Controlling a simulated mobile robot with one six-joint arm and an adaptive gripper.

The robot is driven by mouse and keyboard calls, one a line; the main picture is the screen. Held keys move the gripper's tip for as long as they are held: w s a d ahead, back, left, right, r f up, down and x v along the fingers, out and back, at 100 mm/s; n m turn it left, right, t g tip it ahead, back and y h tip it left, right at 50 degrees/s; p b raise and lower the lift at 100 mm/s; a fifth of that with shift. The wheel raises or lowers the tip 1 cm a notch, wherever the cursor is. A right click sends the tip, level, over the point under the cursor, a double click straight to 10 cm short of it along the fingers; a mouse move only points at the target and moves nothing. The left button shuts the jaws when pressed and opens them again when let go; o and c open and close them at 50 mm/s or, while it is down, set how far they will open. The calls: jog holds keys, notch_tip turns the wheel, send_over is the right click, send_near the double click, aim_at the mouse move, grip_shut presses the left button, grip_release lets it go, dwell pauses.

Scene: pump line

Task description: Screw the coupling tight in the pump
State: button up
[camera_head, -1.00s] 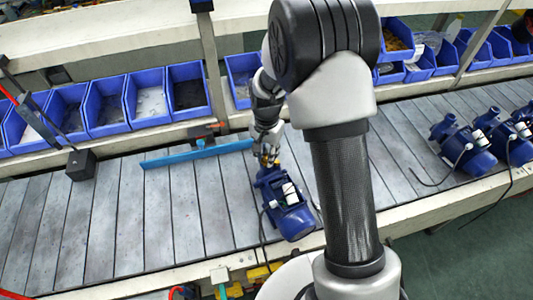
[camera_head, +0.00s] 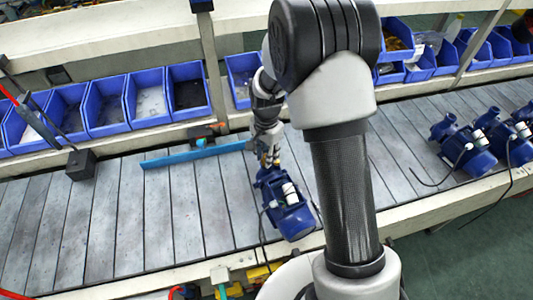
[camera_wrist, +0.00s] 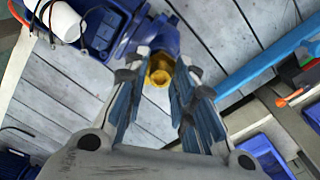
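The blue pump (camera_head: 285,205) lies on the slatted conveyor, left of my arm column in the head view. In the wrist view its blue body (camera_wrist: 125,30) is at the top. The brass-coloured coupling (camera_wrist: 160,72) sits at the pump's port, its hex shape facing the wrist camera. My gripper (camera_wrist: 162,65) points at it, with one finger on each side of the coupling. Whether the pads touch it or stand just clear is not visible. In the head view my gripper (camera_head: 269,158) is at the pump's upper end and mostly hides the coupling.
A blue rail (camera_head: 197,153) lies across the conveyor just left of my gripper. Blue bins (camera_head: 148,97) line the shelf behind. More pumps (camera_head: 468,145) stand at the right. A black block (camera_head: 80,164) is at the left.

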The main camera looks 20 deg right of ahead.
jog(key=shift+o, duration=0.6)
jog(key=n, duration=0.3)
jog(key=shift+n, duration=0.3)
jog(key=shift+n, duration=0.5)
grip_shut()
